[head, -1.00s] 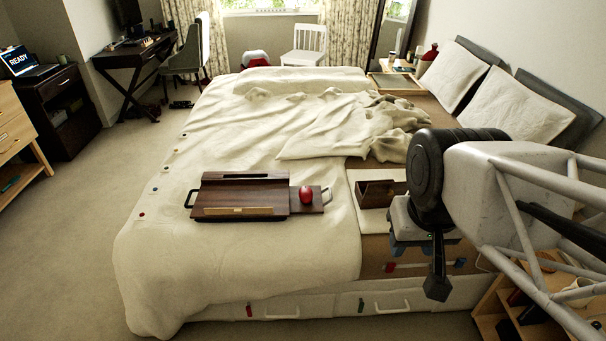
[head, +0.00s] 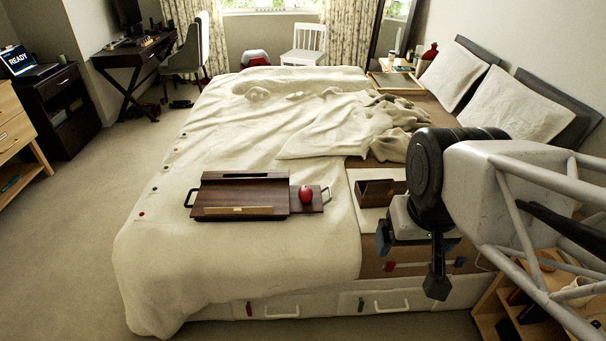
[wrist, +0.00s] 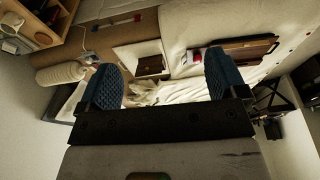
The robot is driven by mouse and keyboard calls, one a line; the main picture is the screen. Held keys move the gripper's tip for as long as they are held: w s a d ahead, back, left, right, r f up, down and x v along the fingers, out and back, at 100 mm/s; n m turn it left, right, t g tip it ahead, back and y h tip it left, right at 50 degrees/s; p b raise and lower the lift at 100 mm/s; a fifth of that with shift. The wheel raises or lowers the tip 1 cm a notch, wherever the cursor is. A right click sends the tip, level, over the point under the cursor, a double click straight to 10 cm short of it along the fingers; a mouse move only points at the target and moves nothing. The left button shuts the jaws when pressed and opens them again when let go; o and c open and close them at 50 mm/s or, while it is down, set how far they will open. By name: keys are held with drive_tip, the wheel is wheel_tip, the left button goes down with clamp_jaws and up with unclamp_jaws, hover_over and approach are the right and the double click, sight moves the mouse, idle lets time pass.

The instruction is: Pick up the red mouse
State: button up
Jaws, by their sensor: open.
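A red rounded object (head: 307,195), which looks like the red mouse, rests on the right end of a dark wooden tray (head: 240,180) on the bed. It also shows small in the wrist view (wrist: 194,56), beside the tray (wrist: 250,45). My gripper (head: 408,238) hangs over the near right side of the bed, to the right of the red object and apart from it. In the wrist view my gripper (wrist: 163,75) has its two blue ridged fingers spread wide with nothing between them. In the head view my arm partly hides the fingers.
An open brown box (head: 375,190) stands on a white board between the tray and my arm. A bar with red and blue ends (head: 425,265) lies near the bed's front edge. A wooden shelf unit (head: 500,305) stands at the lower right. The blanket left of the tray is mostly clear.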

drive_tip(key=m+t, duration=0.9)
drive_tip(key=m, duration=2.1)
hover_over(306, 200)
drive_tip(key=s+d, duration=0.2)
drive_tip(key=s, duration=0.5)
wheel_tip(306, 200, down, 30)
drive_tip(key=f+m, duration=0.2)
drive_tip(key=f, duration=0.1)
drive_tip(key=w+a+f+m+t, duration=0.1)
drive_tip(key=f+m, duration=0.1)
drive_tip(key=f, duration=0.2)
drive_tip(key=w+a+f+m+t, duration=0.1)
drive_tip(key=f, duration=0.3)
drive_tip(key=shift+m, duration=0.4)
drive_tip(key=shift+x, duration=1.25)
